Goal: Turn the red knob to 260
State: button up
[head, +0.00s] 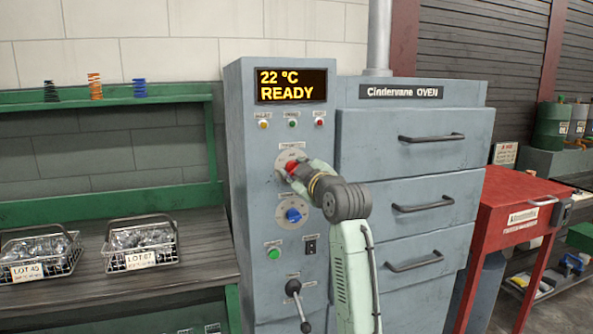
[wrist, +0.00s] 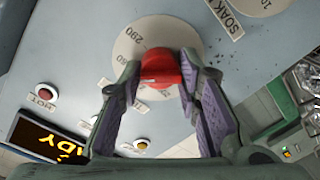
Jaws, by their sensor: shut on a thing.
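The red knob (head: 292,168) sits on a round pale dial plate on the grey oven control panel (head: 258,205). In the wrist view the red knob (wrist: 160,68) is between the two fingers of my gripper (wrist: 162,85), which is shut on it. The dial plate (wrist: 185,35) shows the number 290 near its upper left, and other numbers are partly hidden by my fingers. My gripper also shows in the head view (head: 305,172), covering part of the dial. The display (head: 291,86) reads 22 °C READY.
A blue knob (head: 292,214) sits just below the red one, with a green button (head: 273,252) and a lever (head: 297,300) lower down. Oven drawers with handles (head: 431,138) are at right. Wire baskets (head: 140,245) stand on the left bench.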

jog(key=shift+d+r+m, duration=0.1)
jog(key=shift+m, duration=0.2)
jog(key=o, duration=1.1)
jog(key=v, duration=1.2)
